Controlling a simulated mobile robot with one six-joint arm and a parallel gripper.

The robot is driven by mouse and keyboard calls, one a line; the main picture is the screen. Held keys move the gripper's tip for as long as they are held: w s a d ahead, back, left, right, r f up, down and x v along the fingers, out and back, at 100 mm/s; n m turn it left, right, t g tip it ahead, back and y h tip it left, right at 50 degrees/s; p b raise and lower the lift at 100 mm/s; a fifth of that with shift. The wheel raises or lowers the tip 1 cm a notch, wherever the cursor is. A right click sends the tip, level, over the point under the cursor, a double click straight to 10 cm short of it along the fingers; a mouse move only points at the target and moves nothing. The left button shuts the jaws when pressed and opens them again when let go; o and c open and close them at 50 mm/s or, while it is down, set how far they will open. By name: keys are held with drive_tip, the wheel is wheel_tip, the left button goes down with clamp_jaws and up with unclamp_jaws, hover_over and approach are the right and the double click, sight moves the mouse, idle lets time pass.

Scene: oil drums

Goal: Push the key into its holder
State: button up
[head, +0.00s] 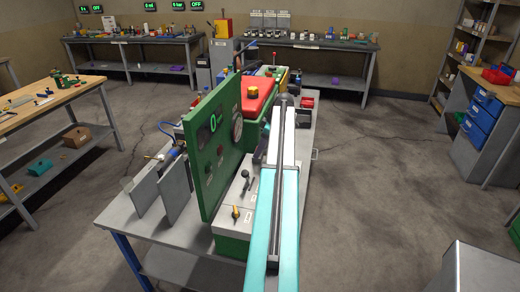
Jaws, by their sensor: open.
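A small yellow and black piece (235,213) stands on the light grey top of a control box (228,226) with a green base. It may be the key, but it is too small to be sure. A black lever or knob (246,178) stands farther back on the same box. No separate holder can be made out. My teal and white arm reaches forward over the right side of this box and hides part of it. A dark part shows just left of my arm, beyond the box; I cannot tell what it is. My gripper's fingers are hidden behind the arm.
A tall green panel (218,165) with a lit display stands left of the box. Grey plates (175,190) stand left of it on the metal table (130,222). A red box (256,98) with a yellow-topped button is behind.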

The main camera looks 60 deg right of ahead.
drive_tip(key=b+v, duration=0.3)
drive_tip(key=v, duration=1)
drive_tip(key=shift+r, duration=0.15)
idle(0.4)
